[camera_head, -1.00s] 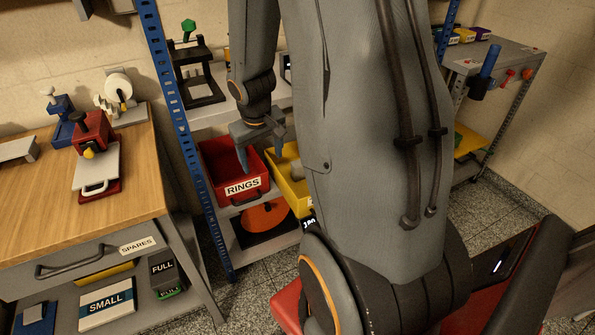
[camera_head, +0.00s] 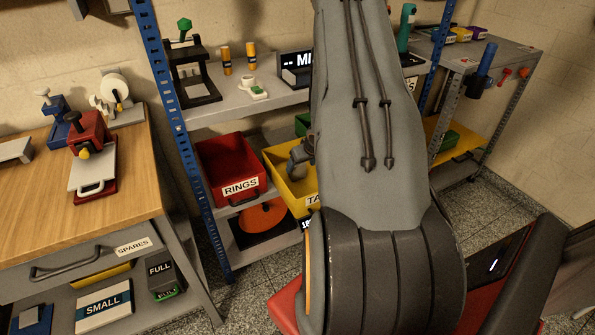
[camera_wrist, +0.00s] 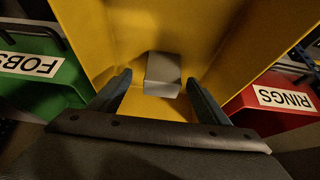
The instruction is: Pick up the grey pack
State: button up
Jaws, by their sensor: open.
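The grey pack (camera_wrist: 162,75) is a small plain block lying inside the yellow bin (camera_wrist: 105,35), seen in the wrist view. My gripper (camera_wrist: 158,78) is open, with one finger on either side of the pack in the picture and the pack showing beyond and between the fingertips. I cannot tell how far the fingers are from it. In the head view the yellow bin (camera_head: 277,168) stands on the rack, its label partly covered by my arm.
The red RINGS bin (camera_head: 232,160) stands directly left of the yellow bin. A green FOBS bin (camera_wrist: 65,85) is on its other side. A shelf (camera_head: 225,104) with small items runs above the bins. A blue rack post (camera_head: 172,110) rises at the left.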

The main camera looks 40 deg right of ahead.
jog(key=shift+w+x, duration=0.2)
jog(key=shift+x, duration=2.35)
jog(key=shift+a+r, duration=0.1)
jog(key=shift+a, duration=0.05)
jog(key=c, duration=1.2)
